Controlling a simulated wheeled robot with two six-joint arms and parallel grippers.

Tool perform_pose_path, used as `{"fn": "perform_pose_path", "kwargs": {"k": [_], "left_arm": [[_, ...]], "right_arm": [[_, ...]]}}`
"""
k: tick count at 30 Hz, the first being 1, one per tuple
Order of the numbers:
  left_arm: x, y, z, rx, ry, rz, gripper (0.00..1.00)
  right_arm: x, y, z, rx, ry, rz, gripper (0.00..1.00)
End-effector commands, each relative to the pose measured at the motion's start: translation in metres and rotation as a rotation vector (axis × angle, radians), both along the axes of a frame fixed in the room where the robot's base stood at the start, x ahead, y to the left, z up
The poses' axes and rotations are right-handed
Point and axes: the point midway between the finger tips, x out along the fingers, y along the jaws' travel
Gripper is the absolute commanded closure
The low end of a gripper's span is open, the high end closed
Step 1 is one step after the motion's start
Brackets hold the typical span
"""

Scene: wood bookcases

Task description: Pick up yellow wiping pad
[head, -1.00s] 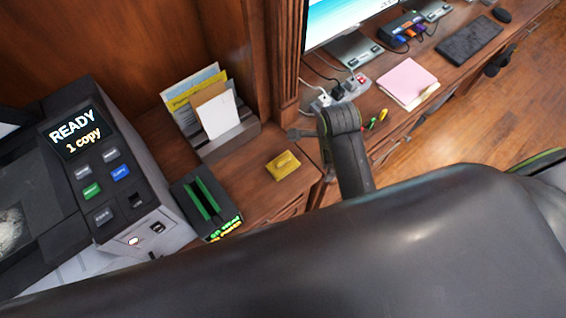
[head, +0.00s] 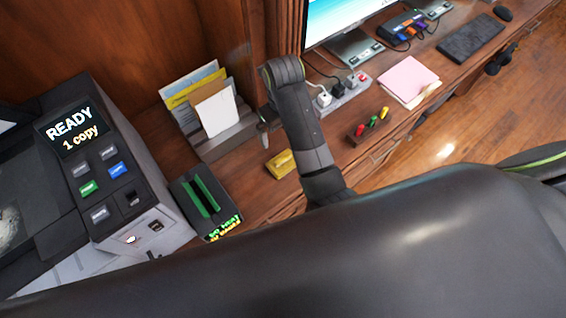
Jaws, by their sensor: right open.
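The yellow wiping pad (head: 281,164) lies on the wooden counter, between the black box with green slots and my right arm. My right gripper (head: 264,136) is small in view, hanging from the end of my dark arm just above and left of the pad in the picture. It is open and apart from the pad, with nothing seen in it. The arm covers the counter just right of the pad. My left gripper is not in view.
A copier (head: 95,170) and the black slotted box (head: 205,203) stand left of the pad. A paper holder (head: 232,133) is behind it. A power strip (head: 345,95), a marker holder (head: 370,127) and pink paper (head: 408,80) are to the right.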

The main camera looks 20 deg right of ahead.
Motion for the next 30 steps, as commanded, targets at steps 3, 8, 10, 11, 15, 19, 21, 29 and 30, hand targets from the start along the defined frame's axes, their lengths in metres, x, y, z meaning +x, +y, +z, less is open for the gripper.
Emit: {"fn": "perform_pose_path", "kwargs": {"k": [3, 8, 10, 11, 15, 19, 21, 29, 30], "left_arm": [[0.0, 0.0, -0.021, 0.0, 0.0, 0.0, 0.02], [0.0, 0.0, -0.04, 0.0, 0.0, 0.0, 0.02], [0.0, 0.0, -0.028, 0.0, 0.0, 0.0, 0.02], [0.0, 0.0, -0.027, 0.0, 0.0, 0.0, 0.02], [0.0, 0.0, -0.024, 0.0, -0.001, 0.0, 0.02], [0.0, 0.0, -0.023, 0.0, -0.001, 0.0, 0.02], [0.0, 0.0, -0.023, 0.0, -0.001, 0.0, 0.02], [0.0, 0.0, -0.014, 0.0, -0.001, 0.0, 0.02], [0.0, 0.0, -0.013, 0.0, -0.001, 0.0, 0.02]], "right_arm": [[0.0, 0.0, -0.022, 0.0, 0.0, 0.001, 0.0], [0.0, 0.0, -0.047, 0.0, 0.0, 0.001, 0.0], [-0.002, -0.001, -0.056, -0.001, 0.006, 0.001, 0.0], [-0.002, -0.001, -0.063, -0.001, 0.007, 0.001, 0.0], [-0.002, -0.001, -0.09, -0.002, 0.005, 0.001, 0.0], [-0.001, -0.001, -0.105, 0.0, 0.001, 0.002, 0.0], [-0.001, 0.0, -0.109, 0.0, 0.001, 0.003, 0.0], [-0.004, 0.001, -0.129, -0.001, 0.003, 0.003, 0.0], [-0.004, 0.002, -0.134, -0.001, 0.004, 0.002, 0.0]]}}
